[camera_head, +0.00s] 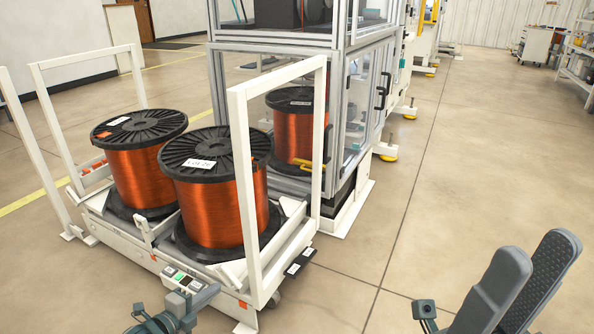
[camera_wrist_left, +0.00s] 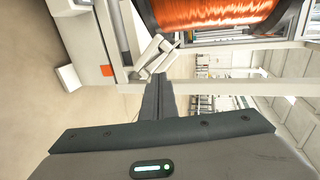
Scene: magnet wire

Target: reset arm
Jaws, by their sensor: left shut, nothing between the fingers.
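My left gripper (camera_head: 207,294) is at the bottom of the head view, beside the front end of a white cart. Its fingers also show in the left wrist view (camera_wrist_left: 158,97), shut with nothing between them. Part of the cart's white frame and an orange spool lie beyond them there. My right gripper (camera_head: 535,275) is at the lower right of the head view, over bare floor. Its two grey fingers point up and stand apart, with nothing seen between them. Its base is cut off by the frame.
The white cart (camera_head: 112,243) carries two copper-wire spools, a rear one (camera_head: 145,180) and a front one (camera_head: 222,210). An upright white frame (camera_head: 244,180) rises at its right. A third spool (camera_head: 293,135) sits in a machine (camera_head: 345,100) behind. Floor at right is clear.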

